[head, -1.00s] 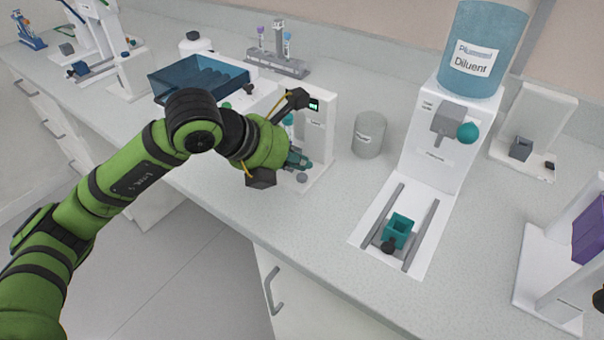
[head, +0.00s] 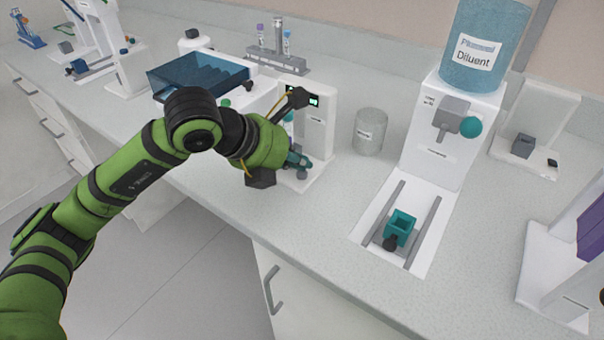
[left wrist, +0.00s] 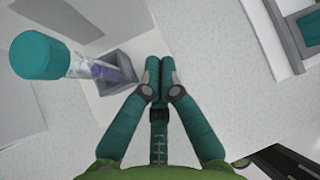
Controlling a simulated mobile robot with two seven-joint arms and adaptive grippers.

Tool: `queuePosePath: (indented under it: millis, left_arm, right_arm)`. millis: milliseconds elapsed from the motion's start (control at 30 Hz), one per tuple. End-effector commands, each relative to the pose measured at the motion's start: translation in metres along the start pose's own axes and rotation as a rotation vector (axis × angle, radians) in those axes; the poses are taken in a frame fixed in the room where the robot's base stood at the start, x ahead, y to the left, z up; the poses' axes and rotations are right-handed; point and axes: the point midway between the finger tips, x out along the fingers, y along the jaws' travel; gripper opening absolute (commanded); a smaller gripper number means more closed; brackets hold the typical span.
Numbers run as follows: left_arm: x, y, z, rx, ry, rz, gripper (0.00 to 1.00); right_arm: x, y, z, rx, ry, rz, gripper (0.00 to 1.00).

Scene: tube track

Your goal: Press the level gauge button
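The level gauge appears to be the white device (head: 325,115) with a small green-lit display (head: 314,100). A tube with a teal cap (left wrist: 34,56) and purple contents (left wrist: 104,71) stands in a grey square holder (left wrist: 122,68) on its base. My left gripper (head: 300,160) is at the front of this device, low over its base. In the left wrist view its fingers (left wrist: 160,66) are together at the tips, with nothing seen between them, just right of the holder. A small grey round piece (head: 301,175), possibly the button, shows just below the fingertips; contact cannot be told. My right gripper is out of view.
A clear beaker (head: 369,131) stands right of the device. A blue tray (head: 198,76) and a tube rack (head: 277,62) are behind my arm. The counter front between device and dispenser is clear.

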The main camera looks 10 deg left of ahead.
Motion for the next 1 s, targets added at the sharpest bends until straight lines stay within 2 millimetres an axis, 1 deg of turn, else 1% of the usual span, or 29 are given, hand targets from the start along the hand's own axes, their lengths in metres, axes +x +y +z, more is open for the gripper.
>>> queuePosePath:
  millis: [33,367,1000]
  left_arm:
    - [0.0012,0.0005,-0.0009,0.0,-0.001,0.0,0.0]
    - [0.0005,0.0002,-0.0004,0.0,0.0,0.0,0.0]
    - [0.005,0.0019,-0.0047,0.0,0.0,0.0,0.0]
  right_arm:
    - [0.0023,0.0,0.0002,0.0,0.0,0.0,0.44]
    - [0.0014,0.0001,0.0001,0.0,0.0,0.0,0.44]
    - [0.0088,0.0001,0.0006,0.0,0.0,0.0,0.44]
